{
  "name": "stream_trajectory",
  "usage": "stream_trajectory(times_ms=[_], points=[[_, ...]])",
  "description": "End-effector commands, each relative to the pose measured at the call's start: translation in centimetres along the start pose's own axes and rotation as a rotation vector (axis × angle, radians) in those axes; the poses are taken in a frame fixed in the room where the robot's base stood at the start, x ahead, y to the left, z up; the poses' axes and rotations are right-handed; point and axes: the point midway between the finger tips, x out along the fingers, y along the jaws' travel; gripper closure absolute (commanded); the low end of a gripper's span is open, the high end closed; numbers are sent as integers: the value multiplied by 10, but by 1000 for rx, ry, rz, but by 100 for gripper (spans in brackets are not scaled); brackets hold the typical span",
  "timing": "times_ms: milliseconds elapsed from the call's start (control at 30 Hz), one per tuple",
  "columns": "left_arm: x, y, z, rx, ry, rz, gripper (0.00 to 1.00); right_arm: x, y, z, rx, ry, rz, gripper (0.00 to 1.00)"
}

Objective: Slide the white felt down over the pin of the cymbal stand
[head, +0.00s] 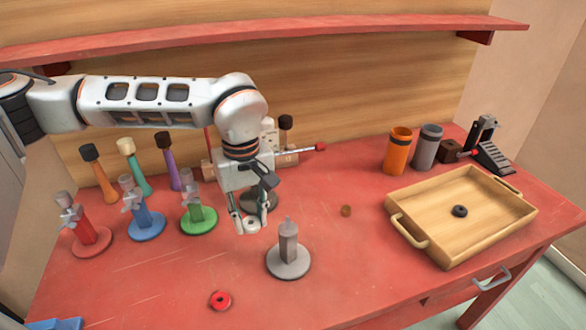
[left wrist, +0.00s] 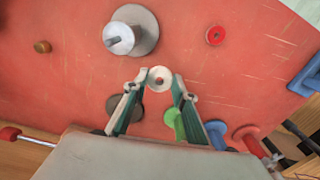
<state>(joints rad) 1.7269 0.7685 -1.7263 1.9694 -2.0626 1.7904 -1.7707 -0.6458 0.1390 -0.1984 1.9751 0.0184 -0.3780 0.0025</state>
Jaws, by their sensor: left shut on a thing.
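The white felt (head: 251,222) is a small ring with a centre hole. My left gripper (head: 250,222) is shut on it and holds it over the table. In the left wrist view the felt (left wrist: 159,78) sits between the fingertips (left wrist: 160,82), its hole showing. The grey stand (head: 288,255) has a round base, a thick post and a thin upright pin on top. It stands to the right of and nearer than the felt, apart from it. In the left wrist view the stand (left wrist: 143,40) is above and left of the felt. My right gripper is not in view.
A red ring (head: 220,300) lies at the front. Red, blue and green stands (head: 145,224) are at left. A dark round base (head: 266,204) is partly hidden behind my gripper. A small brown piece (head: 346,210) lies right. A wooden tray (head: 432,256) holds a black ring (head: 460,211).

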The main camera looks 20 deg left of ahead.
Motion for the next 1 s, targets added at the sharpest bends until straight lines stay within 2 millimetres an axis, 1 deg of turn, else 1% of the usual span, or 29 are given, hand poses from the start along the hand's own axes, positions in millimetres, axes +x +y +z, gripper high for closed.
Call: stream_trajectory(times_ms=[33,100,233,400,667,800,900,1000], points=[[-12,4,2,-110,0,-1,80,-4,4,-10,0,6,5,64],[-23,9,4,-273,-2,-2,80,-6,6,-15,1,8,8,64],[-40,18,10,-577,-9,-8,80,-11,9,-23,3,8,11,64],[-62,29,17,-967,-17,-13,80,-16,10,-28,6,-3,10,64],[-91,45,29,-1554,-31,-18,80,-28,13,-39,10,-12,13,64],[-105,52,36,-1852,-39,-20,80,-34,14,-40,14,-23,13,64],[-113,56,40,-2034,-45,-19,80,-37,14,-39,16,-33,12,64],[-118,59,44,-2172,-50,-18,80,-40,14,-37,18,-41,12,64]])
